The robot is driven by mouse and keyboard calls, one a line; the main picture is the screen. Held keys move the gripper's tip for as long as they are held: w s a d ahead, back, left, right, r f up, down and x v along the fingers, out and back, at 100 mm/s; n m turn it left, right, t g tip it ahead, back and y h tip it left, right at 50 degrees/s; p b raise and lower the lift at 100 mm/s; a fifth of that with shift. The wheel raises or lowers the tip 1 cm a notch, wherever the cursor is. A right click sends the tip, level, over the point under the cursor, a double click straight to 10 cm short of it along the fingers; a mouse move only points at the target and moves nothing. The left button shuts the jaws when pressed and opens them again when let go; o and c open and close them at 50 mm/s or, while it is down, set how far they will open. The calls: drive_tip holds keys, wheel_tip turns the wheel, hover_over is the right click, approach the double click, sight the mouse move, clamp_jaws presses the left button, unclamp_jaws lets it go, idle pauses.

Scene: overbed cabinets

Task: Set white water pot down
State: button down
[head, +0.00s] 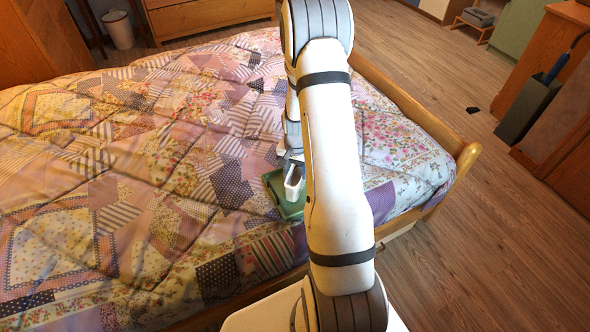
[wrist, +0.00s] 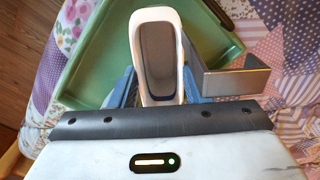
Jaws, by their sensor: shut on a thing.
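The white water pot (wrist: 137,37) is a narrow, open-topped vessel with a grey inside. In the wrist view it sits between the blue-edged fingers of my gripper (wrist: 158,82), which is shut on it. A green tray (wrist: 90,62) with a raised rim lies behind and below the pot. In the head view the pot (head: 293,184) shows over the green tray (head: 289,209), near the bed's front edge, partly hidden by my arm. It looks about upright. I cannot tell whether its base touches the tray.
The tray lies on a patchwork quilt (head: 130,170) on a wooden-framed bed. A small grey-brown block-like thing (wrist: 236,82) shows right of the pot. The quilt left of the tray is clear. The wooden footboard (head: 420,110) runs along the right.

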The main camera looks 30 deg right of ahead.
drive_tip(key=shift+f+b, duration=0.45)
drive_tip(key=shift+f, duration=0.1)
drive_tip(key=c, duration=0.7)
unclamp_jaws()
drive_tip(key=s+a+r+n+p, duration=0.1)
drive_tip(key=a+r+p, duration=0.1)
drive_tip(key=r, duration=0.8)
drive_tip(key=s+a+r+n+p, duration=0.1)
drive_tip(key=a+r+p, duration=0.1)
drive_tip(key=r, duration=0.7)
drive_tip(key=s+a+r+n+t+p, duration=0.1)
drive_tip(key=s+a+r+n+p, duration=0.2)
drive_tip(key=s+r, duration=0.6)
drive_tip(key=s+a+r+n+t+p, duration=0.1)
drive_tip(key=s+a+r+n+p, duration=0.3)
drive_tip(key=s+a+r, duration=0.4)
wheel_tip(320, 180, up, 6)
drive_tip(key=shift+s+f+t, duration=0.15)
drive_tip(key=shift+s+t, duration=0.15)
drive_tip(key=shift+s, duration=0.65)
